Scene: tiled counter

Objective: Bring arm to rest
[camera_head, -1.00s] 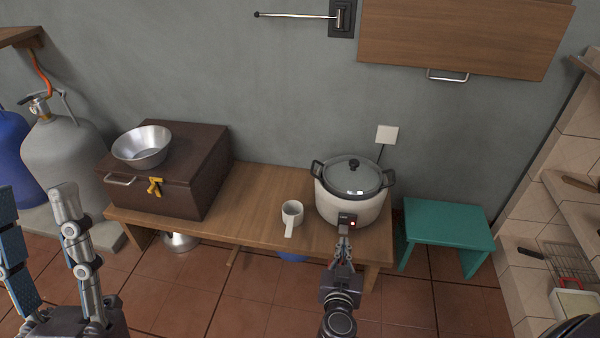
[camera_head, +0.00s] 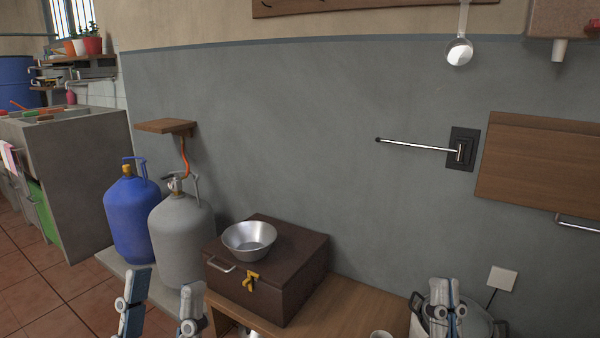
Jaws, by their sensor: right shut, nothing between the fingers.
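My left gripper (camera_head: 162,290) is at the bottom left. Its two fingers point up with a wide gap between them; it is open and empty. The rest of both arms is below the picture.
A wooden bench (camera_head: 345,302) carries a brown box (camera_head: 290,262) with a metal bowl (camera_head: 249,238) on it, and a white mug (camera_head: 380,334) cut off below. Blue (camera_head: 131,215) and grey (camera_head: 180,240) gas cylinders stand left. A metal rod (camera_head: 415,145) juts from the wall.

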